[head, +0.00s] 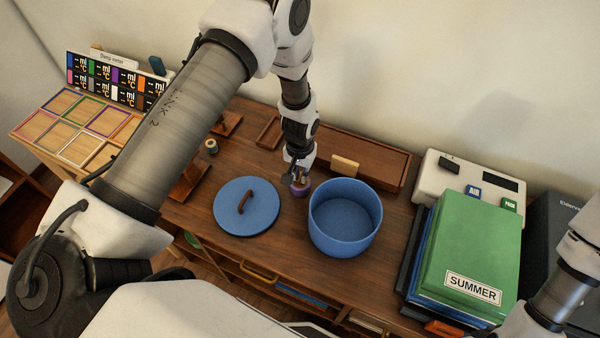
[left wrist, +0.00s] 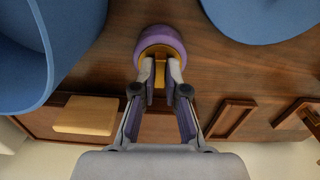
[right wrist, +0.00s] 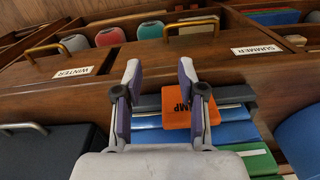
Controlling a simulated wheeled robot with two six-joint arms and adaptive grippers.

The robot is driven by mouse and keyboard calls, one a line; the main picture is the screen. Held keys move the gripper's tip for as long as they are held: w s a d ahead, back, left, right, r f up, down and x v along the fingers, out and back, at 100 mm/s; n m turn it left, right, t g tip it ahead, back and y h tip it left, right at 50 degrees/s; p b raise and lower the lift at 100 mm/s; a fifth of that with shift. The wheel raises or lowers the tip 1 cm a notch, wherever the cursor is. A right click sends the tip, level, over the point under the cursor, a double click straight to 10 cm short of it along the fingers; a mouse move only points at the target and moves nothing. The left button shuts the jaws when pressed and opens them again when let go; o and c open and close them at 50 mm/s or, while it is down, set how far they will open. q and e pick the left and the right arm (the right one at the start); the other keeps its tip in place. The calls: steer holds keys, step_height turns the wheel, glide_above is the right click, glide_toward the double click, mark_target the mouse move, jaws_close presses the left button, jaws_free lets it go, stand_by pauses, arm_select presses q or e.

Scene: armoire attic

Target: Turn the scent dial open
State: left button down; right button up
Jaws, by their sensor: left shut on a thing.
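The scent dial (head: 300,190) is a small purple round piece on the desk between the blue lid and the blue pot. In the left wrist view its purple body (left wrist: 160,38) shows with a gold grip bar. My left gripper (head: 297,176) comes down on it from above. In the left wrist view the fingers (left wrist: 161,78) are closed on the gold bar from both sides. My right gripper (right wrist: 160,72) is open and empty over the drawer fronts.
The blue lid (head: 246,207) lies left of the dial, and the open blue pot (head: 345,218) stands close on its right. A wooden tray (head: 368,158) lies behind. Green SUMMER box (head: 468,245) and white device (head: 452,172) stand at right. An orange tag (right wrist: 190,112) shows below the right gripper.

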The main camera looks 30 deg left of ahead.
arm_select(q)
steer(key=shift+n, duration=0.3)
steer(key=n+b, duration=0.1)
steer(key=n, duration=0.2)
steer(key=shift+f+n, duration=0.1)
steer(key=shift+n, duration=0.3)
steer(key=n+b, duration=0.1)
steer(key=n, duration=0.3)
steer(key=shift+w+n, duration=0.1)
steer(key=shift+n, duration=0.2)
steer(key=n, duration=0.8)
steer(key=shift+n+b, duration=0.3)
steer(key=shift+b, duration=0.1)
steer(key=c, duration=1.2)
jaws_free()
steer(key=shift+a, duration=0.1)
